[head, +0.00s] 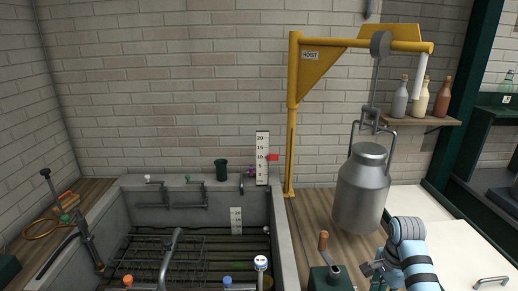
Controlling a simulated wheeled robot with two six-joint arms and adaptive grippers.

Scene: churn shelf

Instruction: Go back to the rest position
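My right arm (414,262), light blue with black bands, comes in at the bottom right. What looks like my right gripper (374,270) is dark and small, beside the arm's bend. It is near a green box with a crank handle (323,241), and I cannot tell whether they touch. Its fingers are too small and partly hidden to show if they are open or shut. My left gripper is not in view.
A metal churn (362,190) hangs from or stands under the yellow hoist (294,120), close behind my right arm. A stone sink (284,235) with a wire rack is at centre left. A bottle shelf (408,119) is at the right. A pale worktop (450,232) lies right.

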